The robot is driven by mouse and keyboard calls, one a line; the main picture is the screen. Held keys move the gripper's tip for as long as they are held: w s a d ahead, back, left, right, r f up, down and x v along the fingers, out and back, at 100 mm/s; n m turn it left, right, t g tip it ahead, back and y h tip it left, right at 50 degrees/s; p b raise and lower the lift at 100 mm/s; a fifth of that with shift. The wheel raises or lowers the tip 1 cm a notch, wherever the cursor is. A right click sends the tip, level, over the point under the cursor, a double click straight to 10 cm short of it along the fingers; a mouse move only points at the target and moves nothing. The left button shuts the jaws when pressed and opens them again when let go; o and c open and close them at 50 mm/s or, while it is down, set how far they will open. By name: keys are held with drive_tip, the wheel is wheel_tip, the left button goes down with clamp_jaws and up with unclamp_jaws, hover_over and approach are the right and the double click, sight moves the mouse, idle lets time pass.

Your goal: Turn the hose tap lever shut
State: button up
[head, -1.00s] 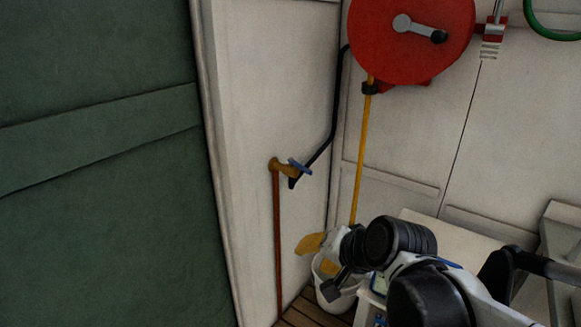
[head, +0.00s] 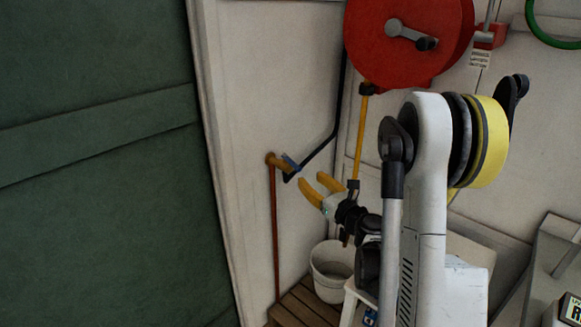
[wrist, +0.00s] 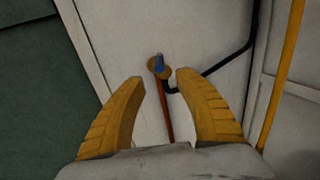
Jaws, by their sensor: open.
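The hose tap is a brass body (head: 273,160) on the white wall, at the top of a copper pipe, with a blue lever (head: 290,163) on it. A black hose (head: 322,143) runs from the tap up toward the red reel. In the wrist view the blue lever (wrist: 159,62) shows beyond and between my fingertips, slightly above them in the picture. My gripper (head: 316,183) has yellow fingers, is open and empty, and is to the right of and a little below the tap in the head view. It appears apart from the lever.
A red hose reel (head: 405,40) hangs on the wall above, with a yellow hose (head: 361,130) hanging down from it. A white bucket (head: 331,268) stands on a wooden slatted platform (head: 302,304) below. A green door or panel (head: 100,160) fills the left.

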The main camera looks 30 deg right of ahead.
sight(300, 170)
drive_tip(key=w+b, duration=0.1)
drive_tip(key=w, duration=0.8)
drive_tip(key=shift+w+a+b, duration=0.2)
drive_tip(key=shift+b, duration=0.1)
clamp_jaws()
